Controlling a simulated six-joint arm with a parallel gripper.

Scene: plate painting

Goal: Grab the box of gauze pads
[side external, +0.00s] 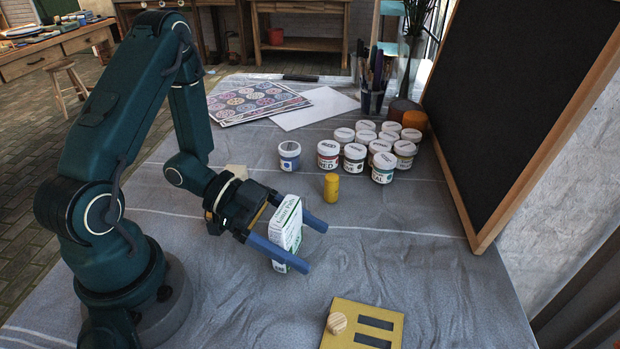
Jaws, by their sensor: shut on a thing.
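The box of gauze pads (287,224) is white with green lettering and stands tilted on the grey cloth, near the middle of the side external view. My gripper (306,245) is around it, with one blue finger on the near side and the other on the far side. The gripper is shut on the box. The near finger covers part of the box's lower half. I cannot tell whether the box's lower end touches the cloth.
A yellow cylinder (332,187) and a blue-labelled paint jar (289,156) stand behind the box. Several more jars (354,160) cluster to the right, by a framed blackboard (530,90). A yellow slotted board (340,322) with a wooden knob (337,322) lies in front. Cloth around the box is clear.

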